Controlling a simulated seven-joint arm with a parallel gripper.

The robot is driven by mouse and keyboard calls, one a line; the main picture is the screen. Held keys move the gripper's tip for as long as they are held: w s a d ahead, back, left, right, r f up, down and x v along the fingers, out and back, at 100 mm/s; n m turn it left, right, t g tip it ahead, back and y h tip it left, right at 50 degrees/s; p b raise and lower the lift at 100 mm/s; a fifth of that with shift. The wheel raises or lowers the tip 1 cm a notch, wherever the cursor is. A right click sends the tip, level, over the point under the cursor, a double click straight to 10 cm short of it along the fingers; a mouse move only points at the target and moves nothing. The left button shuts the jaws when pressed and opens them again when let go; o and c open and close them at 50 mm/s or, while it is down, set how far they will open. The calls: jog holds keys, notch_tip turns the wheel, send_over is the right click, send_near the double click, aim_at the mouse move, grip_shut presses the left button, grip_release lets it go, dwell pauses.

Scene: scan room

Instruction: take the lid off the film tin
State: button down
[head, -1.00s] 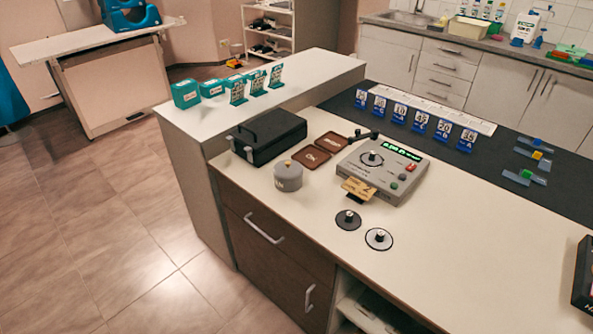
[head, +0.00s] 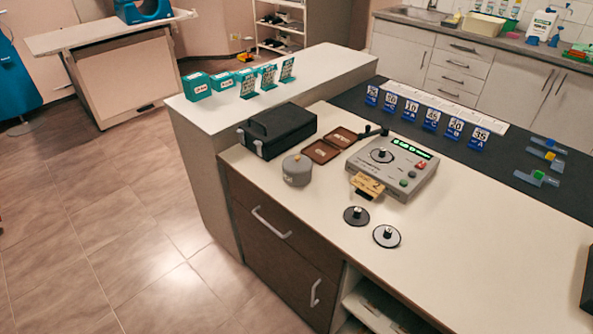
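The film tin (head: 297,173) is a small grey round tin with a lid and a small knob on top. It stands upright on the white counter in the head view, in front of the black case and left of the grey device. The lid (head: 296,161) sits on the tin. My gripper is not in view.
A black case (head: 277,131) stands behind the tin. Two brown trays (head: 321,152) and a grey device (head: 392,167) with a yellow card (head: 367,184) are to its right. Two discs (head: 356,215) lie in front. Blue numbered stands (head: 431,119) line the back.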

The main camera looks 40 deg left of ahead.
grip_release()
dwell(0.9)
